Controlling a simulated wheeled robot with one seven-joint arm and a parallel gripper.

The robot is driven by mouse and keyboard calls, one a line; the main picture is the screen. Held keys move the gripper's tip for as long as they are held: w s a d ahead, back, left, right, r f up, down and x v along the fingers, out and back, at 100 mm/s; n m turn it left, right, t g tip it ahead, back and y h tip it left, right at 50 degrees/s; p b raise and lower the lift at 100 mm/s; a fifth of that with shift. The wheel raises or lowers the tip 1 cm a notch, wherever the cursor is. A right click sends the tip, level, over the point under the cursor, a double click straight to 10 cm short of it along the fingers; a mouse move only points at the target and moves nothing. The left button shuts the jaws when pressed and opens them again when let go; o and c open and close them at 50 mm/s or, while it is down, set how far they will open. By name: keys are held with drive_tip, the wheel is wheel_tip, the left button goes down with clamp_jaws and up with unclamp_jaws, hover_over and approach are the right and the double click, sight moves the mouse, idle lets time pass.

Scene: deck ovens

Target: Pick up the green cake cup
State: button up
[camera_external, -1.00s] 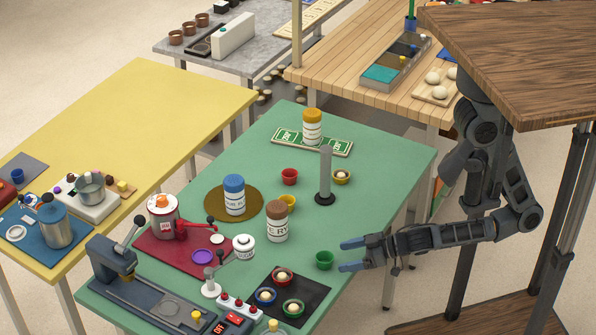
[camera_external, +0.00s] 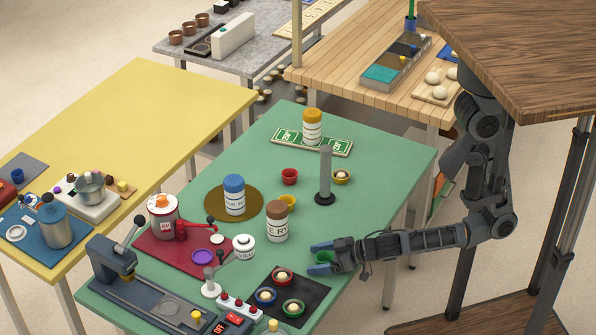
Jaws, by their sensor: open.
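The green cake cup (camera_external: 323,257) stands on the green table (camera_external: 375,165), right of the brown-capped jar. My gripper (camera_external: 321,257) comes in from the right, low over the table. Its two blue fingers are open, one on the far side of the cup and one on the near side. The near finger hides the lower part of the cup. I cannot tell whether either finger touches it.
A black mat (camera_external: 262,286) with filled cups lies just in front and left. A brown-capped jar (camera_external: 277,222) stands left of my gripper. A grey post (camera_external: 325,180) stands behind it, with a red cup (camera_external: 289,176) and a yellow cup (camera_external: 288,202) nearby.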

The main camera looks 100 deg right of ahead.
drive_tip(key=c, duration=1.1)
drive_tip(key=shift+r, duration=0.15)
